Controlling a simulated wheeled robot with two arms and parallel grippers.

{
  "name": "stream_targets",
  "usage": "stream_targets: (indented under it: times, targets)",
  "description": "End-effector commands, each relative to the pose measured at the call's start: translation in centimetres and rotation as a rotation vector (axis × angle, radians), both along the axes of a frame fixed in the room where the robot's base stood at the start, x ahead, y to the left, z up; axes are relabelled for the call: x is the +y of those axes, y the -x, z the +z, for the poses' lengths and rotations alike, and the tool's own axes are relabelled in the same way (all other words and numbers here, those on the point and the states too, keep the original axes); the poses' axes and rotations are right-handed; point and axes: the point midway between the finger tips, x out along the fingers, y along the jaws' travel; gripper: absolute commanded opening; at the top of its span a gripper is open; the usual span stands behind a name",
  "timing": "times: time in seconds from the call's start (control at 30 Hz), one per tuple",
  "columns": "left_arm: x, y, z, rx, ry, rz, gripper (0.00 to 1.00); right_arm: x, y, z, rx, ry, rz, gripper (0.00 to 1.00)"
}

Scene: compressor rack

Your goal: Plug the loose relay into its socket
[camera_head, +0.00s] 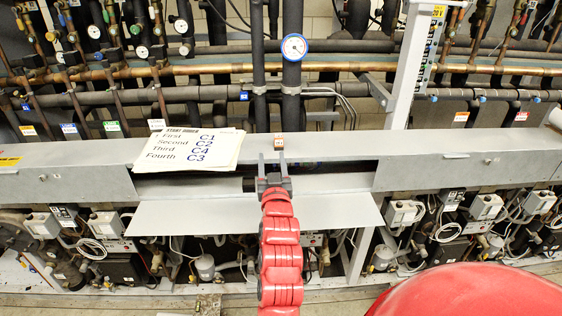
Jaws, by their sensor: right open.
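My right gripper (272,157) is open, its two grey fingers pointing away over the middle of the long grey housing (440,171). Nothing shows clearly held between the fingers. A small orange-and-white piece (279,142) is just beyond the fingertips at the housing's back edge; I cannot tell whether it is the relay or a label. A dark opening (335,167) runs along the housing on both sides of the gripper, with a small black block (248,184) in it left of the gripper. The gripper hides part of the opening. I cannot make out the socket. My left gripper is not in view.
A paper stack (190,150) listing First C1, Second C2, Third C4, Fourth C3 lies on the housing to the left. A flat grey panel (180,217) juts out below the opening. Pipes and a blue-rimmed gauge (294,47) stand behind; compressors (460,235) sit below.

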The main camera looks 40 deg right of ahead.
Motion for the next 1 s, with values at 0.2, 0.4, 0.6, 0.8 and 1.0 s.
stream_targets:
  times: [0.2, 0.4, 0.6, 0.8, 1.0]
  targets:
    - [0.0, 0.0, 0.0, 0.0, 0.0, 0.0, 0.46, -2.5, 0.7, -0.7, 0.096, -0.088, -0.032, 0.54]
    - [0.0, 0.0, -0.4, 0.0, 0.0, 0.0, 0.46, -3.4, -0.5, -1.0, 0.106, -0.095, -0.034, 0.54]
    - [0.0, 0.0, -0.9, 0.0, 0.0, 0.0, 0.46, -5.1, -3.3, -1.0, 0.106, -0.095, -0.033, 0.54]
    - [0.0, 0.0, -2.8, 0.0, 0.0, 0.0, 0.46, -6.7, -6.2, -1.3, 0.103, -0.091, -0.031, 0.54]
    - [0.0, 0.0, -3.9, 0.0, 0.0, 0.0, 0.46, -7.8, -8.1, -1.1, 0.104, -0.092, -0.03, 0.54]
